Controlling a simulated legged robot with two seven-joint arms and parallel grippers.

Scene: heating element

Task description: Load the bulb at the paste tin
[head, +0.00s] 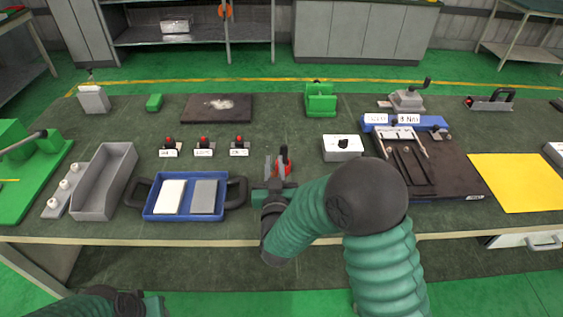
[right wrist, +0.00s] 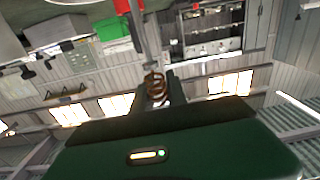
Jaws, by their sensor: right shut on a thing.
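My right gripper (head: 277,170) is shut on a slim part above the table's front half. In the right wrist view a copper-coloured coil (right wrist: 155,86) sits at the jaws, with a grey rod rising above it; I take this for the bulb. In the head view a small red piece shows at the jaws. A white box (head: 343,154) with a dark patch on top stands just right of the gripper, apart from it; it may be the paste tin. My left gripper (head: 138,304) shows only partly at the bottom left; its jaws are not clear.
A blue tray (head: 151,211) with two pads lies left of the gripper, beside a grey bin (head: 126,166). Three red-topped switches (head: 204,148) stand behind. A dark board fixture (head: 448,181) and a yellow sheet (head: 515,182) lie right. A green block (head: 320,103) stands at the back.

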